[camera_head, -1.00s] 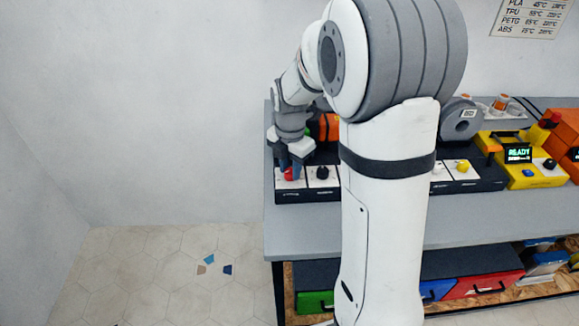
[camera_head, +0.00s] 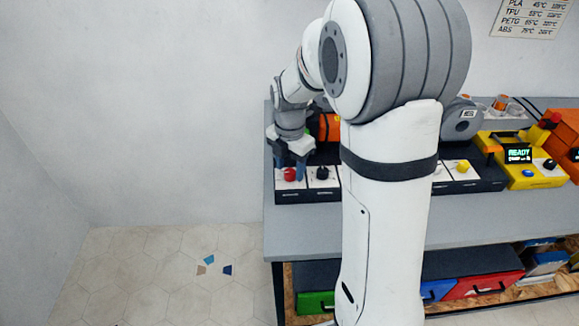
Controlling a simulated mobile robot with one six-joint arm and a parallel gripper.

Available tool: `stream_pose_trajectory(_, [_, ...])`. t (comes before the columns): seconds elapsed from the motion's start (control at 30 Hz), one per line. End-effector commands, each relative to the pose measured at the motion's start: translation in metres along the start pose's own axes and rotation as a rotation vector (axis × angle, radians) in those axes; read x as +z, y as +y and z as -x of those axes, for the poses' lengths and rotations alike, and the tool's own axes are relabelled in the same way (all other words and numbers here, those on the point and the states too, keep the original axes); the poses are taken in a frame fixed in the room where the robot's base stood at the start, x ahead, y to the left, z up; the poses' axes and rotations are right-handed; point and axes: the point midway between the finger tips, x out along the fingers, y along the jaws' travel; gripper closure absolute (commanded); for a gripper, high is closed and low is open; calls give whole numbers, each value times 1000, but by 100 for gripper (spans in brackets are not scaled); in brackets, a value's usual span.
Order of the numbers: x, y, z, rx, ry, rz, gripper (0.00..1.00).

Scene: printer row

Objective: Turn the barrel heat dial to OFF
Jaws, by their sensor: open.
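A low dark control box (camera_head: 308,196) with white panels stands at the left end of the grey bench. It carries a red dial (camera_head: 290,174) and a black dial (camera_head: 322,173). Part of the box is hidden behind my arm. To the right of my arm, another dark-fronted unit has a yellow dial (camera_head: 463,166) and a partly visible black knob. No label tells me which is the barrel heat dial. My gripper (camera_head: 290,166) is open, its blue-grey fingers on either side of the red dial; I cannot tell whether they touch it.
A yellow machine (camera_head: 512,175) with a READY screen stands farther right, beside orange boxes (camera_head: 556,135). A grey spool (camera_head: 462,122) sits behind. Coloured drawers (camera_head: 484,286) are under the bench.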

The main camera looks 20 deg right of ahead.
Motion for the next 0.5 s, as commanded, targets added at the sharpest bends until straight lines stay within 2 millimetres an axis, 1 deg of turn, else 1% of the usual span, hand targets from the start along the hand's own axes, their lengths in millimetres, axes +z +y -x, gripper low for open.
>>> stream_pose_trajectory(0.2, [1, 1, 38, 6, -4, 0, 50])
stream_pose_trajectory(0.3, [0, 1, 53, 4, -3, 0, 50])
stream_pose_trajectory(0.4, [0, 1, 65, 4, -3, 0, 50])
stream_pose_trajectory(0.5, [0, 0, 70, 3, -2, 1, 50])
